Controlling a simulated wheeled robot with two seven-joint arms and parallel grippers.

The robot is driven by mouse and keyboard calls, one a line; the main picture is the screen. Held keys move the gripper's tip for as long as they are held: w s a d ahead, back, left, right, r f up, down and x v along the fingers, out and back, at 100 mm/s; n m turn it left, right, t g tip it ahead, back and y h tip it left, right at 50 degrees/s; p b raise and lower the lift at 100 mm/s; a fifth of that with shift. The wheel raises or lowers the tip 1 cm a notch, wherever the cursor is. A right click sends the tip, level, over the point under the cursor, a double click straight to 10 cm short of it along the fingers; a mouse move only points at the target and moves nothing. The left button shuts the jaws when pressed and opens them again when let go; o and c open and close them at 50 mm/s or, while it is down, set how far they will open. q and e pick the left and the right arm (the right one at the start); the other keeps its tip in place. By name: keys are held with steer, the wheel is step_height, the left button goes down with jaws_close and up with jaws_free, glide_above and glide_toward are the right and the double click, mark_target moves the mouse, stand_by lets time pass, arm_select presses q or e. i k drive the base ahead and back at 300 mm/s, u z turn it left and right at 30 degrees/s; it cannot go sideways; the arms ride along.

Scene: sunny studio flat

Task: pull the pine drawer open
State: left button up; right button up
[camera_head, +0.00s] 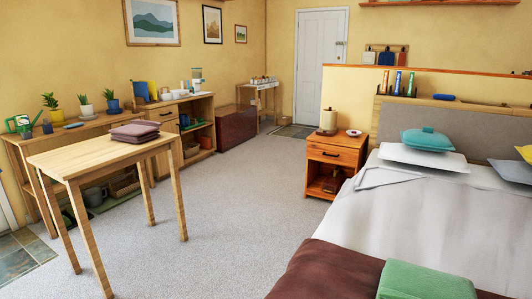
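An orange-brown wooden bedside cabinet (346,142) stands left of the bed, beyond the open floor. Its drawer front (331,154) has a small dark handle and looks shut; an open shelf is below it. A paler wood cabinet (186,101) by the left wall also seems to have a shut drawer (167,114) with a dark handle. I cannot tell for certain which one is the pine drawer. Neither of my grippers is in view.
A small table (85,157) with folded mauve cloths (135,131) stands at the left. The bed (420,215) fills the right, a green folded blanket (425,281) at its near end. Grey carpet (240,200) between them is clear. A lamp (329,121) stands on the bedside cabinet.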

mark_target(328, 153)
steer(key=k, duration=0.25)
steer(key=u, duration=1.6)
steer(key=i, duration=2.7)
steer(key=z, duration=2.45)
steer(key=i, duration=2.6)
steer(key=z, duration=0.55)
steer(key=i, duration=0.75)
steer(key=z, duration=0.05)
